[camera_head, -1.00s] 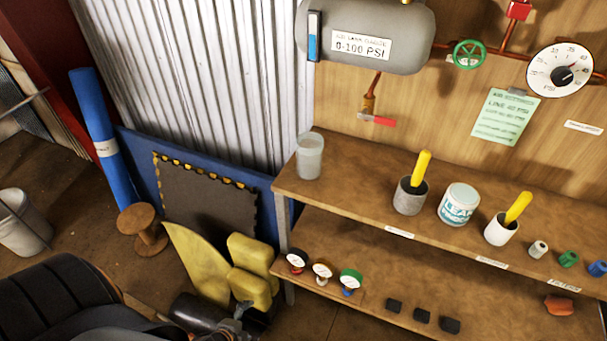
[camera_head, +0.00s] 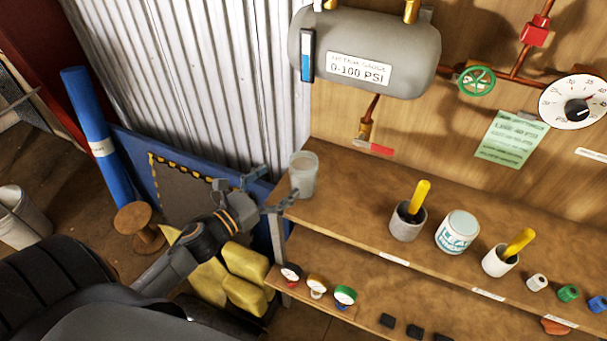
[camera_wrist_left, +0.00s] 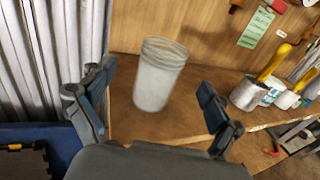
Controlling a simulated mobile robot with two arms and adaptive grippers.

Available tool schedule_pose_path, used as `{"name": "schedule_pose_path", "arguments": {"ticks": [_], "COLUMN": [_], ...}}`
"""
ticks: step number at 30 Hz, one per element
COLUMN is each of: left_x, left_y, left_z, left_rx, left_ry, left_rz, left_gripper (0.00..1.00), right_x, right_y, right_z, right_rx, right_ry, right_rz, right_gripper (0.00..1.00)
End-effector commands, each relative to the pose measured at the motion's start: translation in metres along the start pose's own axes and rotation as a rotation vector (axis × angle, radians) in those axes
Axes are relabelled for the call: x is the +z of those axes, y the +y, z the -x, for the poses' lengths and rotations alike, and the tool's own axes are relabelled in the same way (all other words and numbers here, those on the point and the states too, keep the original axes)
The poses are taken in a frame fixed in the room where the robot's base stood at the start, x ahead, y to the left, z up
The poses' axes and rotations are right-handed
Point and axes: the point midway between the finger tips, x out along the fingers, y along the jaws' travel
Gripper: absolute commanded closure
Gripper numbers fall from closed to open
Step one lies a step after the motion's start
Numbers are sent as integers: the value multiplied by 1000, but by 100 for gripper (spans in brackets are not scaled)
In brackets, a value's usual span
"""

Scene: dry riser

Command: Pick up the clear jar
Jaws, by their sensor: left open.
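The clear jar (camera_head: 303,175) stands upright at the left end of the upper wooden shelf (camera_head: 345,205), frosted and pale. My left gripper (camera_head: 274,190) is open and empty just left of the jar, at the shelf's left end. In the left wrist view, the jar (camera_wrist_left: 160,75) stands ahead, between the two spread fingers of the gripper (camera_wrist_left: 152,100) and beyond their tips. The fingers look apart from the jar. My right gripper is not in view.
A grey cup (camera_head: 407,222) with a yellow-handled tool, a labelled white tub (camera_head: 457,232) and a white cup (camera_head: 499,262) stand further right. Corrugated metal (camera_head: 215,80) rises behind the left side. A grey tank (camera_head: 370,50) hangs above. Small gauges (camera_head: 316,285) sit on the lower shelf.

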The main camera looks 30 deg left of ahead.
Motion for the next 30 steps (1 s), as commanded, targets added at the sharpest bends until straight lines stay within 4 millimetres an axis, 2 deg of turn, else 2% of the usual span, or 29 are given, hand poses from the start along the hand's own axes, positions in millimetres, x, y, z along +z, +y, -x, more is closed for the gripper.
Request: {"name": "schedule_pose_path", "arguments": {"ticks": [3, 11, 16, 19, 22, 29, 30], "left_x": [2, 1, 1, -1, -2, -4, -4], "left_y": [0, -1, -7, -6, -7, -7, -7], "left_z": [-20, -39, -65, -77, -84, -85, -85], "left_rx": [0, 2, 1, 1, 0, 0, 0], "left_ry": [-2, 0, 0, 0, 1, 2, 2], "left_rz": [0, 3, 5, 2, 2, 2, 2], "left_gripper": [9, 9, 9, 9, 9, 9, 15], "right_x": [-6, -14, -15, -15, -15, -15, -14], "right_y": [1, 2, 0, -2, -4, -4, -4], "right_z": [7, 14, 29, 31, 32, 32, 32], "right_rx": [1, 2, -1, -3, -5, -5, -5], "right_ry": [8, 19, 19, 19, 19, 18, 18], "right_rz": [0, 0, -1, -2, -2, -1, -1], "right_gripper": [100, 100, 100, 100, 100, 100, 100]}}
